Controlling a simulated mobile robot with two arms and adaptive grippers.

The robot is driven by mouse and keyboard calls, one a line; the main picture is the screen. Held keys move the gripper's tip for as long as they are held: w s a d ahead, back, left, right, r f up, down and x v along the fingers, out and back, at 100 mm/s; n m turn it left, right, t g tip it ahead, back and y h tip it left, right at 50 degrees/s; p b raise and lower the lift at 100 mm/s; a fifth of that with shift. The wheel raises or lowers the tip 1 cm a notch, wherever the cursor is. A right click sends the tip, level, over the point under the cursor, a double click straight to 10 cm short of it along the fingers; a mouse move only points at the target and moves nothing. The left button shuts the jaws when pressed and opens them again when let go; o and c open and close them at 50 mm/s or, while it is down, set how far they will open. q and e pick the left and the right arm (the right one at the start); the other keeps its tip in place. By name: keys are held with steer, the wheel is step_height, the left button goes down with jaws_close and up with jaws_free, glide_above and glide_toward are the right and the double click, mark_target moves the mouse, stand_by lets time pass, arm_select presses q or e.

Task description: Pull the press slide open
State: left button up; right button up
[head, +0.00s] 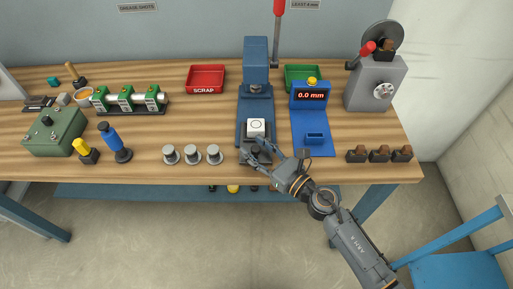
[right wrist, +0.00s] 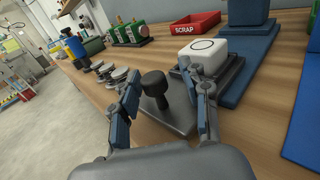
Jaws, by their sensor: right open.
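The blue press (head: 256,70) stands at the middle of the workbench with a red-knobbed lever (head: 279,10) at its upper right. The grey press slide (head: 240,157) sits at the front of its base and carries a white block with a circle on top (head: 257,127). In the right wrist view, the slide's plate (right wrist: 178,118) has a black knob (right wrist: 154,84) standing up from it. My right gripper (head: 256,152) is at the slide's front. Its two fingers (right wrist: 163,100) are apart, one on each side of the knob; contact is not clear. My left gripper is not in view.
Several grey round pieces (head: 192,155) stand left of the slide. A blue gauge stand reading 0.0 mm (head: 311,97) is close on the right. A red scrap bin (head: 206,78) and a green bin (head: 302,73) are behind. Dark blocks (head: 380,155) stand at the right front edge.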

steer(key=v, duration=1.2)
steer(key=shift+d, duration=0.15)
